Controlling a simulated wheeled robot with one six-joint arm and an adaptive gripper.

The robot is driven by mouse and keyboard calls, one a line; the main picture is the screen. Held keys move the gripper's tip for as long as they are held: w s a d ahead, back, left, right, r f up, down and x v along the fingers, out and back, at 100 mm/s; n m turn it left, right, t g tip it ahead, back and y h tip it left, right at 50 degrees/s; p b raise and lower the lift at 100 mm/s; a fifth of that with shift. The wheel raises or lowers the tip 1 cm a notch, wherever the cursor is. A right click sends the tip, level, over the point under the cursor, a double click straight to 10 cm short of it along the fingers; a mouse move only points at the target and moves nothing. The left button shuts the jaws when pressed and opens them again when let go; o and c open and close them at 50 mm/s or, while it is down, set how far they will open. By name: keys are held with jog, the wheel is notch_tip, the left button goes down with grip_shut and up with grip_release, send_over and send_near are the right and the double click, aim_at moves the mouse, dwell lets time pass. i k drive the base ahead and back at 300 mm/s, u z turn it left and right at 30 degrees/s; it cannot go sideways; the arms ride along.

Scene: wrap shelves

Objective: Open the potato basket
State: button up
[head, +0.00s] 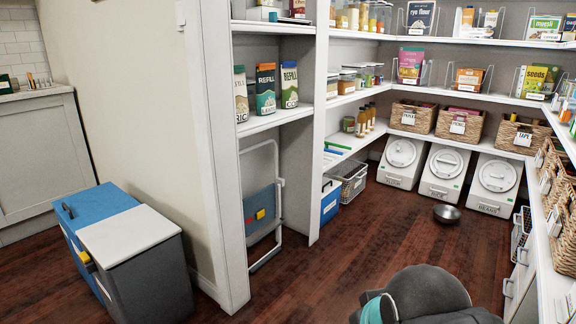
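I cannot make out a potato label on any container. White bins with round lids (444,172) stand in a row on the floor under the back shelf, and the right one's label seems to read BEANS. On the right, under the side shelf, are small dark wire baskets (521,230) and pale fronts with handles (519,282), partly cut off or hidden. Their contents are hidden. My grey arm with a teal band shows at the bottom right; my gripper's fingers are not visible.
Wicker baskets (459,124) line the back shelf, and more (552,178) stand on the right shelf. A metal bowl (446,213) lies on the floor before the bins. A folded step stool (262,205) leans at the left. The middle wood floor (370,235) is clear.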

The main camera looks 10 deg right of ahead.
aim_at(359, 190)
jog(key=z, duration=0.65)
jog(key=i, duration=1.4)
jog(key=z, duration=0.25)
jog(key=i, duration=2.7)
jog(key=u, duration=0.05)
